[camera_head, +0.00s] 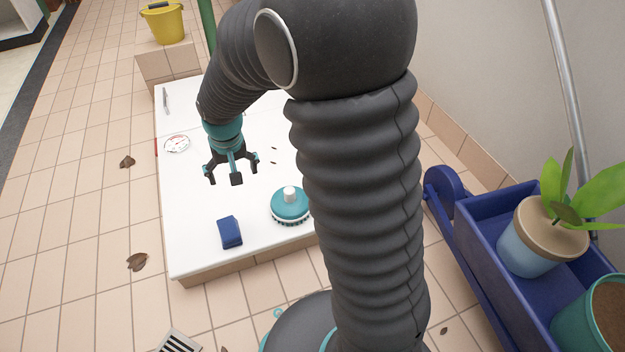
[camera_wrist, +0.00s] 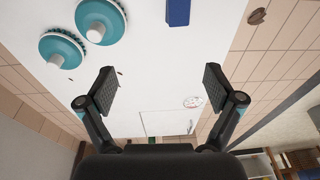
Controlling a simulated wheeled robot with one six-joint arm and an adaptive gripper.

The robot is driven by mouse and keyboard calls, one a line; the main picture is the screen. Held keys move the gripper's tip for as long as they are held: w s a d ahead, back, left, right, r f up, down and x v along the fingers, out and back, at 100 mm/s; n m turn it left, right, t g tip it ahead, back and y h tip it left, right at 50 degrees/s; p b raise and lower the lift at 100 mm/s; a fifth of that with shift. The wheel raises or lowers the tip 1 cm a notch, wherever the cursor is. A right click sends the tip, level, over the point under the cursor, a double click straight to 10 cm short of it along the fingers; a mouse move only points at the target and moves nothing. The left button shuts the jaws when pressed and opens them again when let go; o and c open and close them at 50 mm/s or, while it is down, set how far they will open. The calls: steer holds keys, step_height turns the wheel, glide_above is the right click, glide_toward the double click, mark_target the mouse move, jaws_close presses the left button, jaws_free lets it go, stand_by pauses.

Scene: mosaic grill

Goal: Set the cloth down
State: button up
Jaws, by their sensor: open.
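The cloth, a folded dark blue piece (camera_head: 230,232), lies on the white tabletop (camera_head: 190,245) near its front edge. It also shows at the top of the wrist view (camera_wrist: 178,12). My gripper (camera_head: 231,172) is open and empty above the white top, behind the cloth in the head view and apart from it. In the wrist view the spread fingers (camera_wrist: 152,90) have only bare white surface between them.
A teal scrubbing brush (camera_head: 290,204) stands right of the cloth; the wrist view shows two brushes (camera_wrist: 102,20). A round dial (camera_head: 177,144) and dark flecks lie on the top. A yellow bucket (camera_head: 162,22) stands behind. A blue cart (camera_head: 485,225) with potted plants is right.

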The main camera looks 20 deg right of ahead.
steer(key=s+d+r+t, duration=0.2)
steer(key=s+d+r, duration=0.4)
steer(key=s+r, duration=0.45)
steer(key=s+d+r+t, duration=0.1)
steer(key=s+d+r, duration=0.1)
steer(key=s, duration=0.4)
steer(key=s+d+r, duration=0.2)
steer(key=s+r, duration=0.2)
steer(key=s, duration=0.2)
steer(key=shift+s+d+t, duration=0.35)
steer(key=shift+t, duration=0.05)
step_height(320, 180, up, 6)
steer(key=p, duration=0.5)
steer(key=shift+f, duration=0.25)
